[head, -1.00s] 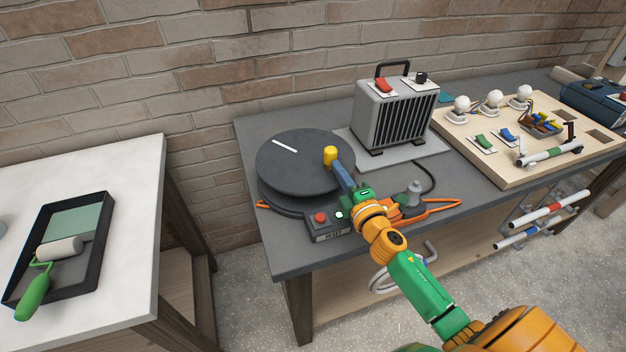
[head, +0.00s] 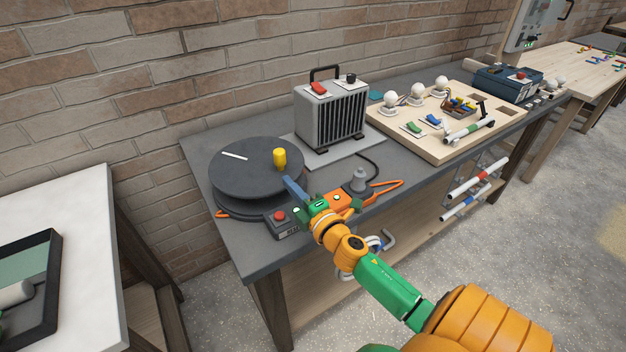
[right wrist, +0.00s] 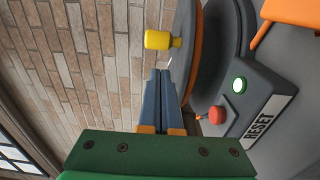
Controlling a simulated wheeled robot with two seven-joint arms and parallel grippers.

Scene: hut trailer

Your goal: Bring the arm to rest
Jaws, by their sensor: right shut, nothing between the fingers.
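My right gripper (head: 287,181) is shut and empty, in the air at the front edge of a dark round turntable (head: 240,180). Its blue fingers also show closed together in the right wrist view (right wrist: 160,76). A yellow knob (head: 280,158) stands upright on the turntable just beyond the fingertips, with a small gap between. The knob also shows in the right wrist view (right wrist: 162,40). My right arm reaches in from the lower right. My left gripper is in no view.
Close by the right gripper are a control box with a red button (head: 279,215) and a RESET label (right wrist: 258,129). A grey heater (head: 331,112) and a wooden board (head: 440,150) with bulbs stand farther right. A white table (head: 70,220) stands left; open floor lies right.

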